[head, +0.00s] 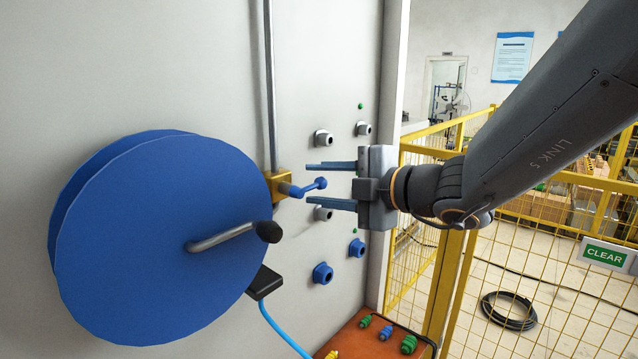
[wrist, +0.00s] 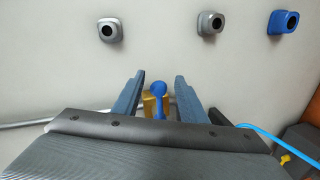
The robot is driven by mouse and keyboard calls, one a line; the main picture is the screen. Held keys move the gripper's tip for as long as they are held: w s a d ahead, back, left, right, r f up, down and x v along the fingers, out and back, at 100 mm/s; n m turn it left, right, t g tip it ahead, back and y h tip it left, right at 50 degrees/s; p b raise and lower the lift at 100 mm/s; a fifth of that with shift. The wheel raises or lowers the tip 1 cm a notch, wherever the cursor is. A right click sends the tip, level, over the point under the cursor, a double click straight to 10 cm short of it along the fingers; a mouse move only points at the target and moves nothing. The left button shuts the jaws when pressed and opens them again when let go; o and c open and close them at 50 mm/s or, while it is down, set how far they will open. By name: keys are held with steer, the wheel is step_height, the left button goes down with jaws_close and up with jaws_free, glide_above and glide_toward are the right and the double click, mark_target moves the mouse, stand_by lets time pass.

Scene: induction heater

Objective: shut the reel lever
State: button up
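The large blue reel (head: 150,240) is mounted on the grey panel at the left of the head view. A grey crank with a black knob (head: 268,231) sticks out from its face. A small blue lever (head: 313,187) with a ball end sits on a brass valve block (head: 281,187) at the reel's right edge. My gripper (head: 332,185) is open, with its two fingers above and below the lever's ball end in the head view. In the wrist view the blue lever (wrist: 159,100) shows between the two open fingers, apart from both, with the brass block (wrist: 150,105) behind it.
A grey pipe (head: 270,80) runs up from the brass block. Grey and blue ports (head: 323,273) stud the panel around my gripper. An orange ledge (head: 350,340) with coloured connectors is below. A yellow fence (head: 440,280) stands right of the panel.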

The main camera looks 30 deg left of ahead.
steer(key=shift+d, duration=0.1)
steer(key=b+v, duration=0.2)
steer(key=v, duration=0.5)
steer(key=shift+d, duration=0.3)
steer(key=shift+s, duration=0.1)
